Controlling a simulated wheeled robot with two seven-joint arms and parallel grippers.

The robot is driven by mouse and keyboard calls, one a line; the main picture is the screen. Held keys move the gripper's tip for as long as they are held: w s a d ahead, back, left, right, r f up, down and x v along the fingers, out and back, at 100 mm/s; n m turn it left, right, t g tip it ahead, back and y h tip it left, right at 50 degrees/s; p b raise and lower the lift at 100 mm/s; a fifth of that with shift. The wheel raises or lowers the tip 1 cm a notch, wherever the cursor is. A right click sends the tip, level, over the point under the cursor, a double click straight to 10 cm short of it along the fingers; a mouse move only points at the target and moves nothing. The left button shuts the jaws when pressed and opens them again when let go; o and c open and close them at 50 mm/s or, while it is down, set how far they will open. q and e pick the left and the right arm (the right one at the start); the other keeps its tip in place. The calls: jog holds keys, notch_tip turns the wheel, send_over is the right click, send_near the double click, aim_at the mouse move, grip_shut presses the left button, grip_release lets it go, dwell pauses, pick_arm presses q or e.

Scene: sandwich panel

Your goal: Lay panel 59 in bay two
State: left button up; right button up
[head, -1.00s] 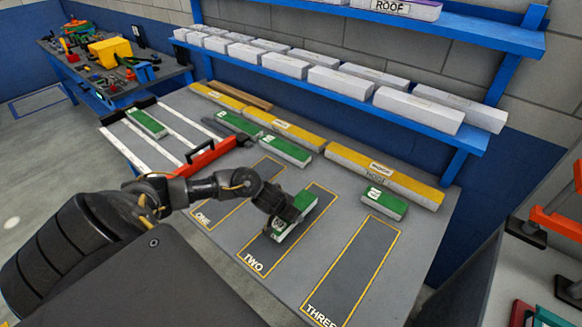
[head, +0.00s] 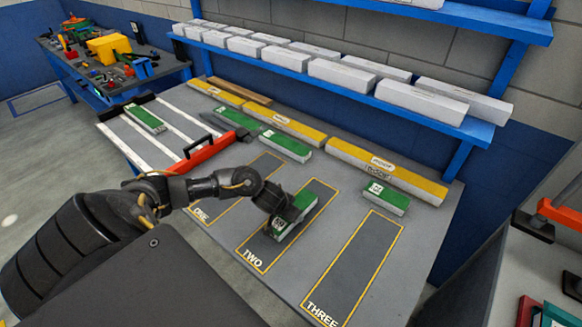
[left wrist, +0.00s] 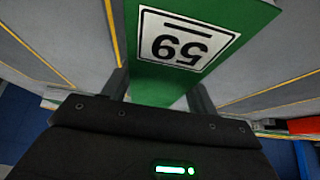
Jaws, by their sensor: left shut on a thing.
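Panel 59 is a green-topped block (head: 301,203) with a white label reading 59, seen upside down in the left wrist view (left wrist: 187,75). My left gripper (head: 284,208) is shut on the panel, with one finger at each side of it. The panel is over bay two (head: 258,250), a dark rectangle with a yellow outline marked TWO, and lies roughly along its length. I cannot tell whether the panel touches the bay surface. The arm hides part of the panel. My right gripper is not in view.
Bay one (head: 216,207) and bay three (head: 352,275) flank bay two and look empty. Other green panels lie at the back (head: 285,146), at the right (head: 386,197) and on the striped rack (head: 145,118). Long yellow-topped panels (head: 385,170) line the back, below a blue shelf (head: 450,124).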

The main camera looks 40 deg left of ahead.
pick_arm(q)
jog(key=shift+f, duration=0.4)
jog(key=o, duration=1.1)
jog(key=p+v, duration=0.3)
jog(key=v, duration=0.8)
jog(key=shift+w, duration=0.1)
